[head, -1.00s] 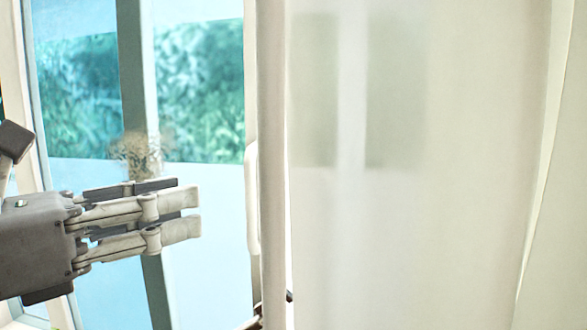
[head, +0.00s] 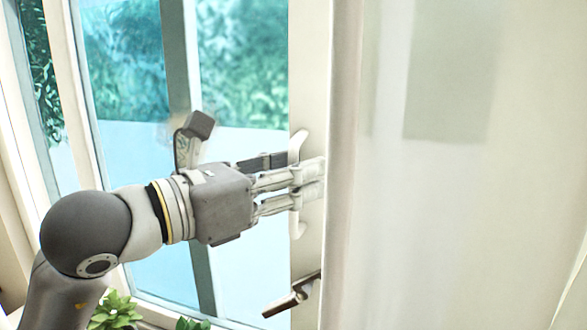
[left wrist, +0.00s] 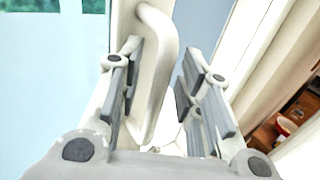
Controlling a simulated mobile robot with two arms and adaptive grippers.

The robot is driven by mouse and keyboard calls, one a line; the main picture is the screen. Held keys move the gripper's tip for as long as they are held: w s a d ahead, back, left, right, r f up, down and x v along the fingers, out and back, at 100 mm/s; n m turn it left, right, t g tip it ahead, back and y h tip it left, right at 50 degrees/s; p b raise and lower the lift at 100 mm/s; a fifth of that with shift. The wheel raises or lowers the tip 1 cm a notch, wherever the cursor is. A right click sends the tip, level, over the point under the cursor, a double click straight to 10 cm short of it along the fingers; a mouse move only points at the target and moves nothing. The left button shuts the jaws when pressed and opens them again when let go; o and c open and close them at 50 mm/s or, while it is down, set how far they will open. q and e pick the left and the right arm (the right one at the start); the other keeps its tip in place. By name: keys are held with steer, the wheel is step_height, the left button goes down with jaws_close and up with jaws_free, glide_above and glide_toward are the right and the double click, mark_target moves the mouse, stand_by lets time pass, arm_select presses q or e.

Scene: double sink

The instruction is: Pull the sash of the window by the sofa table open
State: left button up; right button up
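The window sash (head: 308,80) has a pale frame with glass to its left in the head view. A white vertical pull handle (head: 298,229) stands on its frame; it also shows in the left wrist view (left wrist: 169,65). My left gripper (head: 318,180) reaches the handle from the left and hides its middle. In the left wrist view my left gripper (left wrist: 165,85) is open, with the handle between its fingers. The handle is close to the left finger, with a gap before the right one; contact is unclear. My right gripper is not in view.
A metal lever (head: 293,295) is below the pull handle. A pale translucent curtain or panel (head: 450,220) fills the right of the head view, close to my fingertips. Green plants (head: 116,310) are at the lower left. Shelves or a room show at the wrist view's right.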

arm_select(q)
jaws_close()
stand_by(0.3)
steer(key=w+a+b, duration=0.3)
steer(key=a, duration=0.6)
steer(key=shift+a+b, duration=0.2)
steer(key=shift+b, duration=0.2)
